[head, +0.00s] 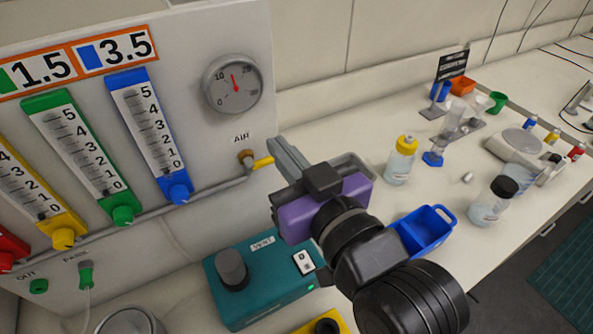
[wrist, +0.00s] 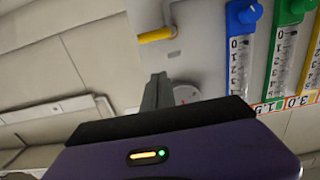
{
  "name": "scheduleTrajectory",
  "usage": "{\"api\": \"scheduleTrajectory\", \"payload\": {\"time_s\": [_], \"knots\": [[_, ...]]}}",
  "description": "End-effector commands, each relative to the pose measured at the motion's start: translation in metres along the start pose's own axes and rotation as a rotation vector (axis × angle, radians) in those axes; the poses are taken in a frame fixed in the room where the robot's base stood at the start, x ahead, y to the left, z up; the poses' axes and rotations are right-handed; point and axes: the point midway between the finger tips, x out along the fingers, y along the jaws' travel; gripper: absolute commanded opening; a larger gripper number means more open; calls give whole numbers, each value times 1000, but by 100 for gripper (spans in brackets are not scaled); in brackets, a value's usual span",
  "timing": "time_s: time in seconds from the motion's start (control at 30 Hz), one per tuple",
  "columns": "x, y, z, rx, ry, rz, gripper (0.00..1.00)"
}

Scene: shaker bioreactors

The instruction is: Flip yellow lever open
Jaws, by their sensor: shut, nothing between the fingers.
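The yellow lever (head: 263,162) sits on the air valve at the end of the grey pipe, under the AIR label. In the wrist view the lever (wrist: 156,35) lies near the top, beyond my fingertips. My gripper (head: 284,150) is shut and empty, with its fingers just right of the lever in the head view. In the wrist view the shut fingers (wrist: 157,88) appear apart from the lever, with a visible gap. I cannot tell from the head view whether they touch it.
A pressure gauge (head: 233,83) is above the valve. Blue (head: 148,135), green (head: 80,155) and yellow (head: 42,195) flow meters stand to the left. A teal device (head: 222,300) sits below my gripper. Bottles and a blue tray (head: 424,232) occupy the bench at right.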

Motion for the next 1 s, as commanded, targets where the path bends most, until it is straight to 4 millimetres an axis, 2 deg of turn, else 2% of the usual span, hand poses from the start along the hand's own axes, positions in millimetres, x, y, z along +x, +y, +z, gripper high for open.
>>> {"api": "scheduleTrajectory", "payload": {"time_s": [0.07, 0.1, 0.2, 0.4, 0.83, 1.0], "knots": [[16, 0, -3, 0, -1, 0, 0], [20, 0, 2, 1, -4, 0, 0], [22, 0, 20, 2, -6, 0, 0], [26, 0, 35, 0, -1, 0, 0], [27, 0, 39, 1, 0, 0, 0], [33, 5, 39, 21, 1, 1, 0]]}}
